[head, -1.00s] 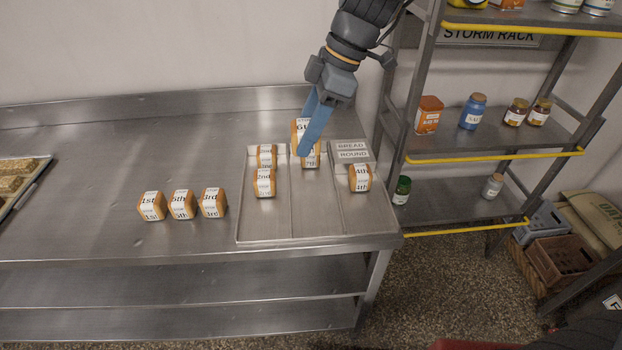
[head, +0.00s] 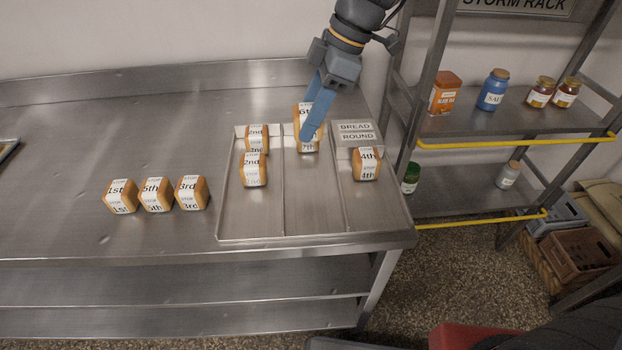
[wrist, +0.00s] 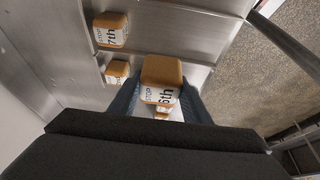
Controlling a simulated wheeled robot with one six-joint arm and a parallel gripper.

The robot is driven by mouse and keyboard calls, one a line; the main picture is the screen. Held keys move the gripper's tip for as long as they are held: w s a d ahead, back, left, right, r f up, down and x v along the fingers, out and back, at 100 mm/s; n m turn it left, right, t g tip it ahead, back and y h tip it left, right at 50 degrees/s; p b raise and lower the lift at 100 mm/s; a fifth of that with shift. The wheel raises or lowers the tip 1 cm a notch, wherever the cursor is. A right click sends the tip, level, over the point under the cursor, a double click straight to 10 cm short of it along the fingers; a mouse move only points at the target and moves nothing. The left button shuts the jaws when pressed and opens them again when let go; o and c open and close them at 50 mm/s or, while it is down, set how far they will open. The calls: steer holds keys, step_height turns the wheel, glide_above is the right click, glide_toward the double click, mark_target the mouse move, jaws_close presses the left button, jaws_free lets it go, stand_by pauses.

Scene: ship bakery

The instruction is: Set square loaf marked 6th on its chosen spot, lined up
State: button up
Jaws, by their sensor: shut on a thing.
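The square loaf marked 6th (head: 302,117) is in my gripper (head: 314,118), at the back of the tray's middle lane. The wrist view shows this loaf (wrist: 162,78) between my two blue fingers, its 6th label facing the camera. I cannot tell whether the 6th loaf touches the tray. The metal tray (head: 283,237) has three lanes.
Loaves 1st (head: 121,197), 5th (head: 156,195) and 3rd (head: 191,193) stand left. A storm rack (head: 470,189) is right.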

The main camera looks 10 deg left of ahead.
steer(key=shift+w+f+b, duration=0.2)
steer(key=shift+f+b, duration=0.15)
steer(key=shift+f, duration=0.25)
steer(key=shift+w+f+b, duration=0.15)
steer(key=shift+f+b, duration=0.2)
steer(key=shift+f, duration=0.2)
step_height(320, 180, down, 10)
steer(key=shift+r+p, duration=0.1)
steer(key=shift+p, duration=0.75)
steer(key=shift+f, duration=0.25)
steer(key=o, duration=1)
steer(key=shift+o, duration=0.2)
steer(key=shift+r, duration=0.15)
steer(key=shift+r, duration=0.25)
steer(key=b+v, duration=0.2)
steer(key=v, duration=0.9)
steer(key=shift+d+r, duration=0.25)
steer(key=shift+d, duration=0.05)
